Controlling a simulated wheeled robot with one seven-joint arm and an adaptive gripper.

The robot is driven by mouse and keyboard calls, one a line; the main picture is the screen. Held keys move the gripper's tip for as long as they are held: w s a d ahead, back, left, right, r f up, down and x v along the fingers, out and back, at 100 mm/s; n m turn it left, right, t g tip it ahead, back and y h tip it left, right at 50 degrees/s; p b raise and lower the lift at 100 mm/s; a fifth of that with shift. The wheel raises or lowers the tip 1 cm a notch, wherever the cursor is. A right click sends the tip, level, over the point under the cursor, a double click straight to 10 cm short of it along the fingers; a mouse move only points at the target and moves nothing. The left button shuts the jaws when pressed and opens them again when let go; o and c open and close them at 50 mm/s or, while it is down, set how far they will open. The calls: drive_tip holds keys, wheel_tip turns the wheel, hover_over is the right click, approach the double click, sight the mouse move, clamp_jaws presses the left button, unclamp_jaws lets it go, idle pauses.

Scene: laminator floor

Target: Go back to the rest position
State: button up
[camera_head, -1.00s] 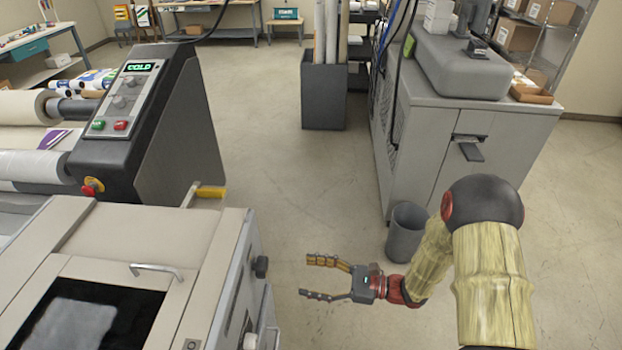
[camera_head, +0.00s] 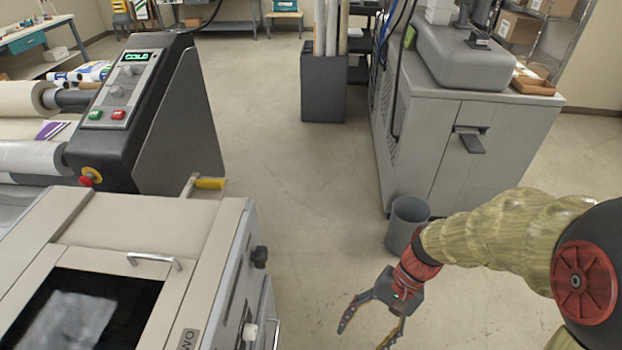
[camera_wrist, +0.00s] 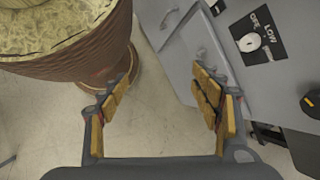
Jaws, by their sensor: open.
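My gripper (camera_head: 367,333) is at the lower right in the head view, over the open floor between the beige machine and the grey cabinet. Its two fingers are spread and point down and to the left. In the wrist view my gripper (camera_wrist: 168,92) is open, with nothing between its fingers but bare floor and part of a grey machine side. My arm reaches in from the right edge of the head view, with its elbow bent.
A beige machine (camera_head: 150,222) with a yellow-ended lever stands at left. A laminator control post (camera_head: 150,120) shows COLD. A grey waste bin (camera_head: 407,225) stands just behind my gripper, beside a grey cabinet (camera_head: 425,140). The aisle floor (camera_head: 290,180) is clear.

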drive_tip(key=d+r+n+t+h+b, duration=0.1)
drive_tip(key=d+r+n+t+h, duration=0.1)
drive_tip(key=r, duration=0.6)
drive_tip(key=d+r+n+t+h+b, duration=0.2)
drive_tip(key=d+r+n+t+h, duration=0.1)
drive_tip(key=d+r+t, duration=0.2)
wheel_tip(320, 180, up, 4)
drive_tip(key=shift+s+t, duration=0.4)
drive_tip(key=shift+t, duration=0.7)
drive_tip(key=shift+c, duration=0.5)
